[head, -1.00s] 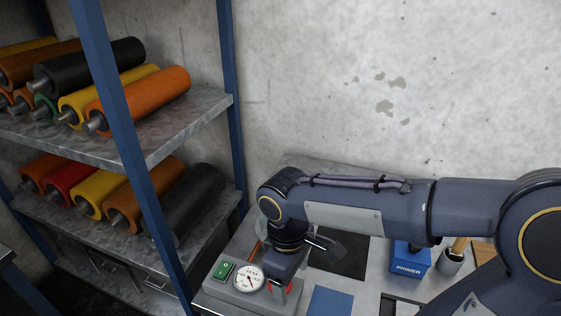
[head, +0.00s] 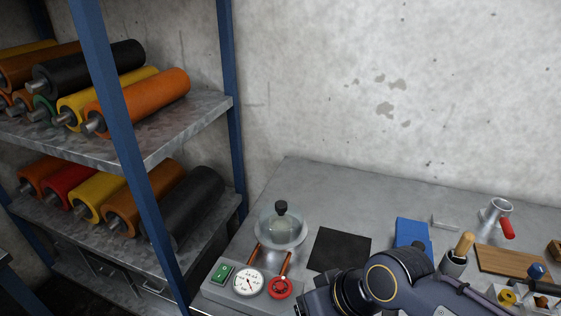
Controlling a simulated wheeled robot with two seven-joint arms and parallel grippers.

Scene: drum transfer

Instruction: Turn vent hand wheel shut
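The vent hand wheel (head: 280,288) is a small red wheel at the front left of the bench. It sits at the right end of a grey block, beside a round white gauge (head: 248,282) and a green switch (head: 222,272). Copper-coloured pipes run from the block toward a glass bell jar (head: 282,226) with a black knob. My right arm comes in from the lower right, just right of the wheel and apart from it in the picture. Its gripper is out of the frame or hidden. My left gripper is not in view.
A black mat (head: 339,250) lies right of the jar. A blue box (head: 412,236), a cup with a wooden handle (head: 455,262) and a wooden board (head: 512,262) stand further right. A blue-framed shelf (head: 165,128) with coloured rollers is at left.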

